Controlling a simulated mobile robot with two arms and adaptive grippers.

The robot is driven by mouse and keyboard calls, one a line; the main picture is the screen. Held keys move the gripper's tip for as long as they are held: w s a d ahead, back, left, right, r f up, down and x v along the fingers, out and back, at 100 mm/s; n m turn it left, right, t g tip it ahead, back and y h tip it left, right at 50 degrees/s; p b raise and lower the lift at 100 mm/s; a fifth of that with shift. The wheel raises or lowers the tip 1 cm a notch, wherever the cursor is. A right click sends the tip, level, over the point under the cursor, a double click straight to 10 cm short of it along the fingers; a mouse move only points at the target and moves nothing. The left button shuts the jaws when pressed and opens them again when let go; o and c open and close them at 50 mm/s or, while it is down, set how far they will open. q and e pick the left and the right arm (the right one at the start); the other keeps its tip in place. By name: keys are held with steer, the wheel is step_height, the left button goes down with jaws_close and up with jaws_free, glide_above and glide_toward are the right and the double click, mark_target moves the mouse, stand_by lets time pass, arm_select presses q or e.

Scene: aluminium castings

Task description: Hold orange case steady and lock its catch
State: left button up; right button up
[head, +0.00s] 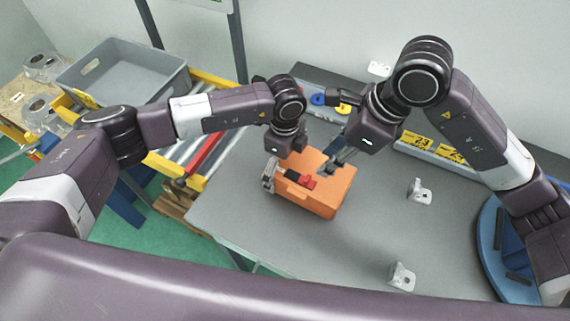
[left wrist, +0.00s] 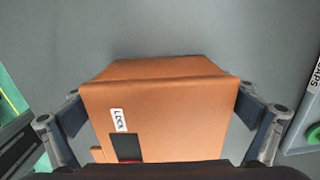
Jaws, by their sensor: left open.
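The orange case (head: 332,196) stands on the grey table, with a red catch (head: 307,182) and a dark patch on its upper side. In the left wrist view the case (left wrist: 180,105) shows a white LOCK label (left wrist: 118,120), a dark square and a sliver of red at the bottom edge. My left gripper (head: 280,168) is open, with its fingers on either side of the case; whether they touch it is unclear. My right gripper (head: 342,162) is over the right part of the case, fingers pointing down toward the catch side; its opening is unclear.
Metal castings stand on the table to the right (head: 419,192) and at front right (head: 402,276). A blue round container (head: 487,245) is at the right edge. A grey tray (head: 125,105) and yellow-edged roller conveyor are at left. A shallow bin with coloured rings lies behind. The table's front middle is clear.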

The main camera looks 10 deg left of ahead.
arm_select(q)
steer(key=c, duration=1.2)
arm_select(e)
steer(key=shift+s+d+f, duration=0.1)
steer(key=shift+d+f, duration=0.05)
steer(key=shift+f, duration=0.05)
steer(key=c, duration=0.5)
steer(key=shift+s+d+f+y, duration=0.15)
steer(key=shift+d+f+y, duration=0.1)
steer(key=shift+f+y, duration=0.05)
steer(key=shift+c, duration=1.4)
steer(key=d+f+y, duration=0.1)
steer(key=s+d+f+m, duration=0.1)
steer(key=d, duration=0.1)
steer(key=shift+s+d+t+y, duration=0.1)
steer(key=shift+s+t+y, duration=0.05)
steer(key=shift+t+y, duration=0.2)
jaws_close()
steer(key=s+d+m+t+y, duration=0.1)
steer(key=s+d+t+y, duration=0.1)
steer(key=d, duration=0.3)
steer(key=shift+s+d+r, duration=0.25)
steer(key=shift+s+d, duration=0.1)
steer(key=shift+s, duration=0.15)
